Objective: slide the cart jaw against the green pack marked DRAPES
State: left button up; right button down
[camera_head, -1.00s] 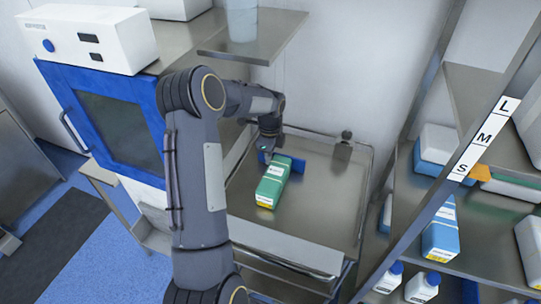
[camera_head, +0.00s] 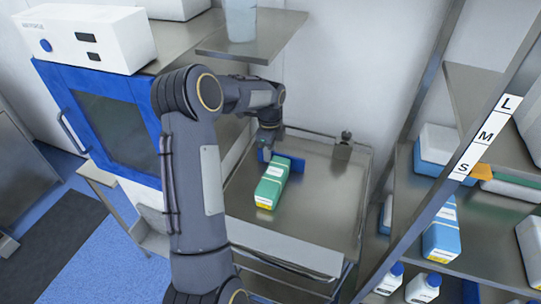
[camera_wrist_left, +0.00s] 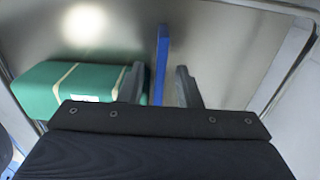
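The green pack (camera_head: 271,187) lies on the metal cart top, with white and yellow labels too small to read. The blue cart jaw (camera_head: 297,166) is an upright plate just behind the pack's far end. In the left wrist view the jaw (camera_wrist_left: 162,50) is seen edge-on, right of the pack (camera_wrist_left: 75,88), with a thin gap visible between them. My left gripper (camera_head: 268,154) is down at the jaw; in the wrist view its open fingers (camera_wrist_left: 160,88) stand either side of the plate, with space on both sides. My right gripper is not in view.
The cart top (camera_head: 325,205) is clear to the right of and in front of the pack. A small metal block with a knob (camera_head: 343,147) stands at its back edge. A shelf rack (camera_head: 420,190) with bottles and boxes is at right; a blue-framed cabinet (camera_head: 115,120) is at left.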

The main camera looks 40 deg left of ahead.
pick_arm(q)
notch_tip(320, 180, up, 5)
jog(key=shift+d+r, duration=0.1)
jog(key=shift+r, duration=0.05)
dwell(0.6)
